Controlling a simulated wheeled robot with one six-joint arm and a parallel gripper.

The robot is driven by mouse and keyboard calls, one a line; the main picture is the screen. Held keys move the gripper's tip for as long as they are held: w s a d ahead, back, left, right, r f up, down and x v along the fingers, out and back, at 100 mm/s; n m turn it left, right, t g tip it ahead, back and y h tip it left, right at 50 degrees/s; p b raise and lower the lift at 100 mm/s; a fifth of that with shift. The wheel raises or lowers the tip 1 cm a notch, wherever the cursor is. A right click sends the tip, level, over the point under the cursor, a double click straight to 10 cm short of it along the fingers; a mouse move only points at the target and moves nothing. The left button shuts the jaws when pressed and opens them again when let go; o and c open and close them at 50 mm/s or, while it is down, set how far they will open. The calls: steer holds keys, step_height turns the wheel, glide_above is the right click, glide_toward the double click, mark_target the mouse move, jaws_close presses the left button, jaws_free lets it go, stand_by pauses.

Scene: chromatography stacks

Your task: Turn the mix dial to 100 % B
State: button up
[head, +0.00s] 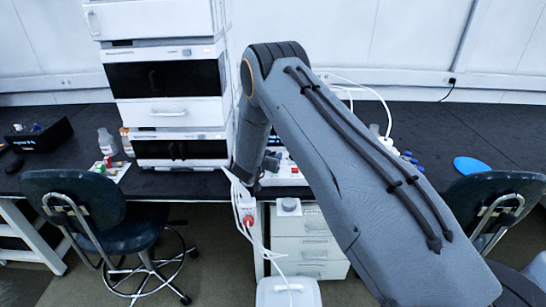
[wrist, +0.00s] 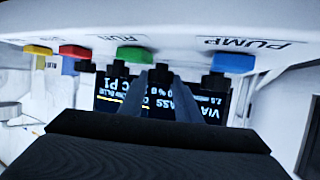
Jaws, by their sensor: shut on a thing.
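The pump's control panel shows upside down and close up in the wrist view, with a dark display (wrist: 115,92) whose text is partly hidden; "% B" is readable, its full number is not. A small black knob (wrist: 161,71), which I take to be the mix dial, sits in the middle below the display. My gripper (wrist: 161,80) is shut on this knob, its grey fingers at either side. The knob's pointer or marks cannot be seen. In the head view my gripper (head: 268,165) is at the panel (head: 287,172), mostly hidden by my arm.
A tall instrument stack (head: 170,112) stands left of my arm. White cables (head: 243,205) hang at the bench front. A chair (head: 85,215) stands left.

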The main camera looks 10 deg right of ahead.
steer(key=b, duration=0.1)
steer(key=m+g+h+b, duration=0.1)
steer(key=b, duration=0.1)
steer(key=shift+w+a+f+m+h, duration=0.1)
steer(key=shift+w+a+m+h, duration=0.05)
steer(key=shift+w+m+h, duration=0.15)
steer(key=shift+s+m+g+h+b, duration=0.1)
steer(key=shift+m+g+h+b, duration=0.4)
steer(key=shift+m+g+b, duration=0.15)
steer(key=o, duration=1.1)
steer(key=shift+c, duration=0.2)
steer(key=shift+s+r+p, duration=0.1)
steer(key=shift+r+p, duration=0.1)
steer(key=shift+p, duration=0.1)
